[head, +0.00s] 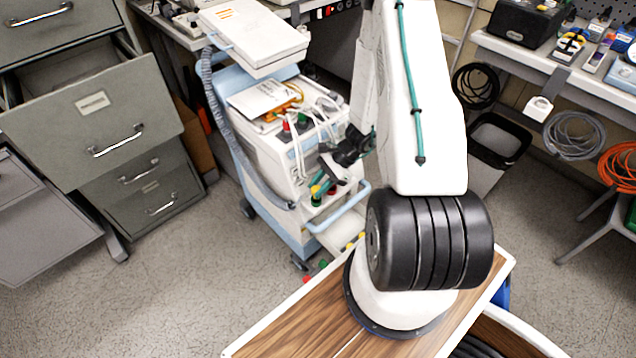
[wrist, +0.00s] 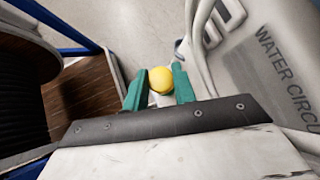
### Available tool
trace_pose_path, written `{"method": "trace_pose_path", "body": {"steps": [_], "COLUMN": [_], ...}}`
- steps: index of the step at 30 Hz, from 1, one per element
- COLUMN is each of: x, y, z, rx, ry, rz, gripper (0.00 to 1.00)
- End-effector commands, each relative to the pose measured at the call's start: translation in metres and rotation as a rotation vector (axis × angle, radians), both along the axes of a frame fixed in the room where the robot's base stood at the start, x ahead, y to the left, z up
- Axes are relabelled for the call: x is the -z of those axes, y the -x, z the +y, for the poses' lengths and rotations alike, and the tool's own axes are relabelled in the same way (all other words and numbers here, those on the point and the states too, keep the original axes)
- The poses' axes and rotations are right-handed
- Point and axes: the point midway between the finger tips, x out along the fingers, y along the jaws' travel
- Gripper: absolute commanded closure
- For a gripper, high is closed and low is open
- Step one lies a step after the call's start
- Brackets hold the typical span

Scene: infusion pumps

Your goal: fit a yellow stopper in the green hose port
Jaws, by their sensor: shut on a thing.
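My gripper (wrist: 159,88) has its teal fingers closed on a round yellow stopper (wrist: 161,79), which shows between the fingertips in the wrist view. In the head view my gripper (head: 319,182) is at the front of the white and blue pump cart (head: 265,150), with a small yellow spot (head: 315,189) at its tips. Something greenish shows just below that spot, too small to tell whether it is the green hose port. Whether the stopper touches a port cannot be told.
A red cap (head: 286,127) and a dark green cap (head: 302,121) are higher on the cart. Red (head: 308,280), green (head: 323,264) and yellow pieces (head: 349,246) line the wooden top's edge (head: 285,322). A grey hose (head: 222,120) runs down the cart's left side. A drawer (head: 95,120) stands open at left.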

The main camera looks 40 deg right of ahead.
Motion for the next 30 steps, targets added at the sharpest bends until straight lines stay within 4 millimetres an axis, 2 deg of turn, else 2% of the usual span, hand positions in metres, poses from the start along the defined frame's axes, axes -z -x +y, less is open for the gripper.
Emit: {"method": "trace_pose_path", "body": {"steps": [13, 30], "x": [0.002, 0.015], "y": [0.000, 0.000], "z": [0.001, 0.001], "rx": [-0.003, -0.004], "ry": [0.000, 0.000], "rz": [0.000, -0.001], "gripper": [1.00, 1.00]}}
